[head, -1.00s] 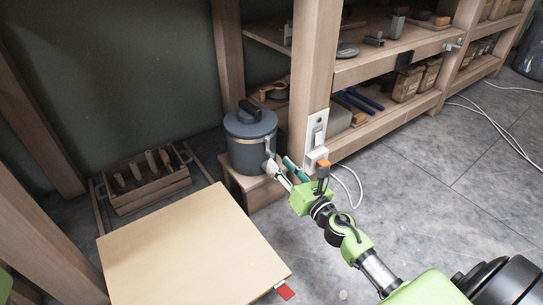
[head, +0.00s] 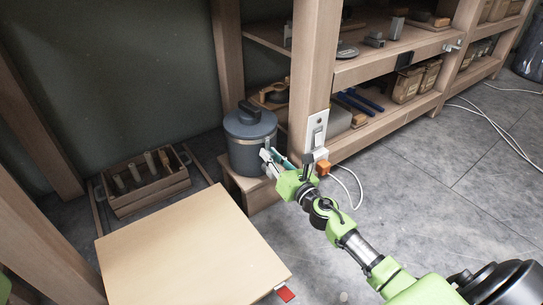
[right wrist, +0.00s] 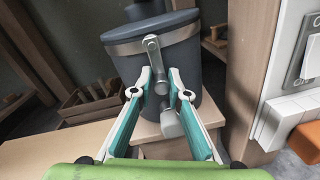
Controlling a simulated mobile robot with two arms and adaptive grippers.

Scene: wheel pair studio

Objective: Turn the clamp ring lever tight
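The dark grey lidded drum (head: 246,150) stands on a low wooden block, with a metal clamp ring (right wrist: 122,47) around its upper part. The clamp ring lever (right wrist: 155,58) hangs down and slightly right from its pivot on the ring, ending in a grey knob (right wrist: 170,124). My right gripper (right wrist: 160,76) is open, with its teal-and-white fingers on either side of the lever and gaps visible beside it. In the head view my right gripper (head: 267,158) is at the drum's right front side. My left gripper is not in view.
A wooden shelf post (head: 315,75) with a switch panel (head: 317,130) stands close right of the drum. A wooden crate (head: 150,190) with several upright pieces is at left. A pale board (head: 190,250) lies in front. The floor at right is mostly clear.

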